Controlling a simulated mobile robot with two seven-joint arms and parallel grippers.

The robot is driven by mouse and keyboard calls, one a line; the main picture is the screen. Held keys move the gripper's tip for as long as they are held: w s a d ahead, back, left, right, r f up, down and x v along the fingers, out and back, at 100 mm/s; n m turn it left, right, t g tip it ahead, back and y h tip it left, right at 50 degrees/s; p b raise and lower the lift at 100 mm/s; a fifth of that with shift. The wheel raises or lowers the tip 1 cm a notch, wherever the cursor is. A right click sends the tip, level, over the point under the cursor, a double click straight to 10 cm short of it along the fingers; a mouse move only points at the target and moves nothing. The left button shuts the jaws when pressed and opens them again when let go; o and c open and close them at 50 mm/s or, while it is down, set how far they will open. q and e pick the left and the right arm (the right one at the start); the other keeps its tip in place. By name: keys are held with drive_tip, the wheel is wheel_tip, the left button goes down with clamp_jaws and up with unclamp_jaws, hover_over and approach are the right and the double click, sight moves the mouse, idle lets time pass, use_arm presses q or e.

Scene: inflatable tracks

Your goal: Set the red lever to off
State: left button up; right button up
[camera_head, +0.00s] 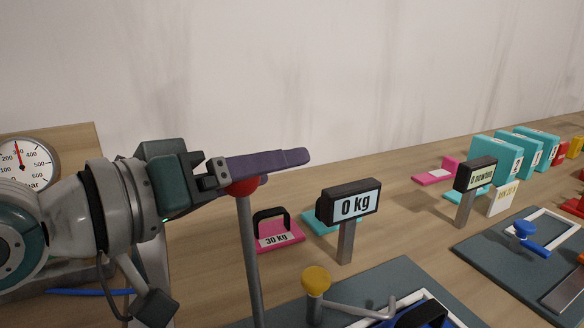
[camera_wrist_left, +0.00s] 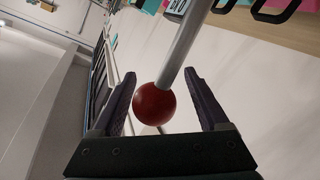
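The red lever shows as a grey rod with a red ball knob (camera_head: 246,188) on its upper end, standing nearly upright in the head view. Its foot is below the picture edge. My left gripper (camera_head: 292,158) comes in from the left, with a purple finger just over the ball and hiding its top. In the left wrist view, the red ball (camera_wrist_left: 155,103) lies between the two spread fingers of the left gripper (camera_wrist_left: 160,80), with gaps at both sides. No on or off marking is visible. My right gripper is not in view.
A 0 kg display (camera_head: 350,204) stands right of the lever, with a pink 30 kg weight (camera_head: 278,232) between them. A yellow knob (camera_head: 316,280) is in front, near a dark panel. A pressure gauge (camera_head: 24,162) is at left. Teal blocks (camera_head: 492,160) stand at the far right.

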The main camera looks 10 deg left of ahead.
use_arm(q)
drive_tip(key=shift+s, duration=0.1)
drive_tip(key=v, duration=0.9)
drive_tip(key=shift+s+a, duration=0.25)
drive_tip(key=shift+a, duration=0.05)
drive_tip(key=s+a+f+m+g+y+p, duration=0.1)
drive_tip(key=s+a+f+g+y+p, duration=0.3)
drive_tip(key=s, duration=0.5)
drive_tip(key=s+a+f+m+g+y+p, duration=0.1)
drive_tip(key=s+f+g+y+p, duration=0.25)
drive_tip(key=s+g+y, duration=0.35)
wheel_tip(320, 180, up, 38)
drive_tip(key=s+t+h+p, duration=0.1)
drive_tip(key=p, duration=3.7)
drive_tip(key=shift+s+a+t, duration=0.15)
drive_tip(key=shift+s+t, duration=0.25)
drive_tip(key=shift+f, duration=0.15)
